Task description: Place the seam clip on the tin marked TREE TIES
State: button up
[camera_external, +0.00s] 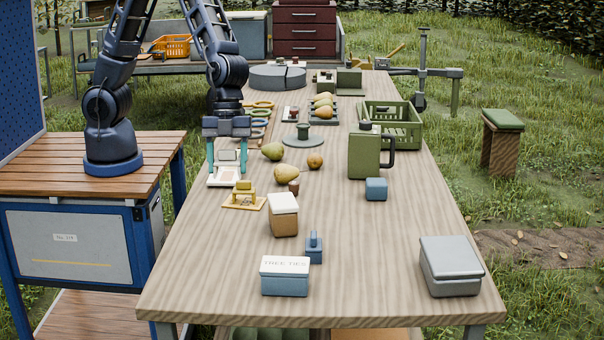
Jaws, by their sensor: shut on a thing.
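The tin marked TREE TIES (285,286) stands near the front edge of the table, blue-grey below with a white lettered lid. The lid top looks bare. My gripper (228,168) is at the table's left side, well behind and to the left of the tin. Its teal fingers are wide apart, shut on a small pale piece (228,156) above or at a white tray-like item (224,179). I cannot tell whether this piece is the seam clip. A small blue block with an upright tab (314,250) stands just behind the tin's right side.
A white-lidded brown box (283,215) and a yellow item on a stand (244,195) stand between my gripper and the tin. The front middle is clear.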

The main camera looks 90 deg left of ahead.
jog(key=shift+w+d+r, duration=0.2)
jog(key=shift+r, duration=0.2)
notch_tip(320, 180, up, 7)
send_over(285, 268)
jog(key=a, duration=0.2)
jog(key=f, duration=2)
jog(key=shift+d, duration=0.3)
jog(key=shift+f, duration=0.15)
jog(key=o, duration=0.9)
jog(key=shift+o, duration=0.2)
